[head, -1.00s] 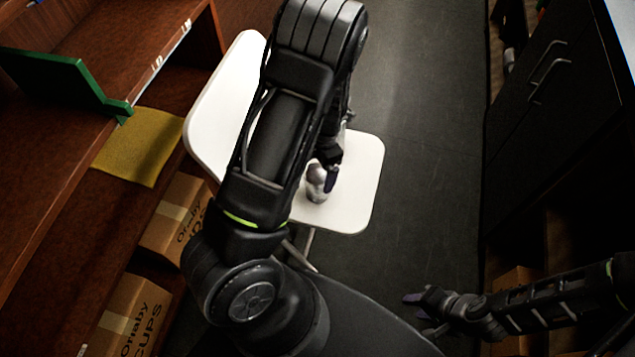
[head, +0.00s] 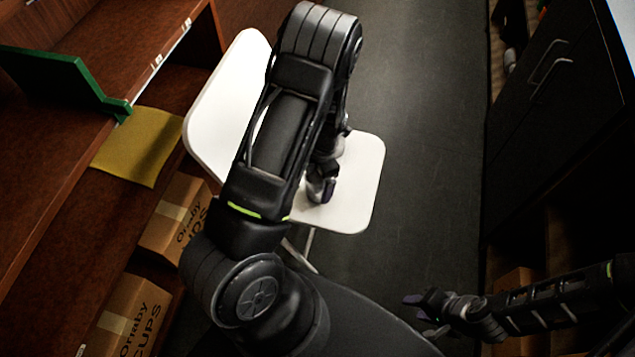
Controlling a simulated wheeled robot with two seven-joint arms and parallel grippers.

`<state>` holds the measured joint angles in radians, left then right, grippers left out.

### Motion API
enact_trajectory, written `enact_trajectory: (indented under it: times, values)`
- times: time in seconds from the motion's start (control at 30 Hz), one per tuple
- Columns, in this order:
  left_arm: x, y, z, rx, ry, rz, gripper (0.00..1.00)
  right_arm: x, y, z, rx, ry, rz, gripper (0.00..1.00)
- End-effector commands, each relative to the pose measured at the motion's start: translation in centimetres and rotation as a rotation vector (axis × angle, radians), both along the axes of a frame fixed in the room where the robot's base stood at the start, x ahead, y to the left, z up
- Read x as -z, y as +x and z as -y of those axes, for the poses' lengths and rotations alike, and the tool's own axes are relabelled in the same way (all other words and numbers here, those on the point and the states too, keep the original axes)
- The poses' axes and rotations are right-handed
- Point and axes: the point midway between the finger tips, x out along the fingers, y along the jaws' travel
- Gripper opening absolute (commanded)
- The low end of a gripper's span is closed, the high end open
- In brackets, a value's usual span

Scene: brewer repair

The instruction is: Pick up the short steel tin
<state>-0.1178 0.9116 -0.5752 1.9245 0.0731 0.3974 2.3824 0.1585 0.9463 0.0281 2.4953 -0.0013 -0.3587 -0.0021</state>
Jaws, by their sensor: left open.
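My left gripper (head: 321,188) points down over the white table, below my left arm. Its dark fingers are apart, at the spot where the small steel tin stands. The gripper hides nearly all of the tin, and I cannot tell whether the fingers touch it. My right gripper (head: 424,313) is at the lower right, away from the table, with its fingers spread and empty.
The white table (head: 356,190) has a bare right part. A wooden shelf unit at left holds a yellow cloth (head: 140,147), a green bracket (head: 75,82) and cardboard boxes (head: 132,318). Dark cabinets (head: 560,110) stand at right. The floor (head: 430,120) between is clear.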

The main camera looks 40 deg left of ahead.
Motion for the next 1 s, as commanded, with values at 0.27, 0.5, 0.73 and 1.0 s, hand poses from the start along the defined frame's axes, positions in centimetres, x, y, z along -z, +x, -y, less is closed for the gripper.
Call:
enact_trajectory:
  times: [0.27,0.5,0.73,1.0]
  values:
    - [-0.05,0.01,0.00,0.000,0.000,0.000,0.90,-0.01,0.00,0.00,0.000,0.000,0.000,0.36]
    - [-0.06,0.00,0.00,0.000,0.000,0.000,0.85,-0.01,0.00,0.00,0.000,0.000,0.000,0.36]
    - [-0.06,0.00,0.00,0.000,0.000,0.000,0.66,-0.01,0.00,0.00,0.000,0.000,0.000,0.36]
    - [-0.06,0.00,0.00,0.000,0.000,0.000,0.44,-0.01,0.00,0.00,0.000,0.000,0.000,0.36]
